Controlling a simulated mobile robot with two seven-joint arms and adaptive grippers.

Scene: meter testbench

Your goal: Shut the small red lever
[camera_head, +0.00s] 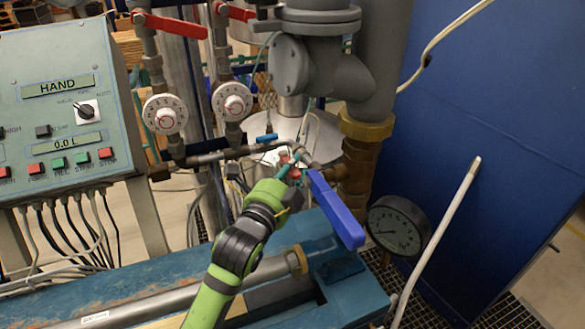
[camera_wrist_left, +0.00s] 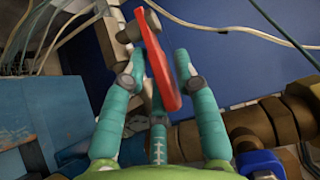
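The small red lever (camera_wrist_left: 158,68) stands between the teal fingers of my left gripper (camera_wrist_left: 160,60) in the left wrist view. It is a flat red handle on a grey-beige pipe fitting. The fingers are spread, one on each side of the lever, with a third below; I cannot tell whether any touches it. In the head view my left gripper (camera_head: 289,170) reaches the pipework at the centre, and only a little red of the lever (camera_head: 283,160) shows beside the fingers. My right gripper is not in view.
A large blue lever (camera_head: 336,210) stands just right of my left gripper. Two larger red levers (camera_head: 170,24) (camera_head: 236,13) are above the white dials. A control panel (camera_head: 62,100) is at the left, a pressure gauge (camera_head: 397,230) at the right. Thick pipes crowd the area.

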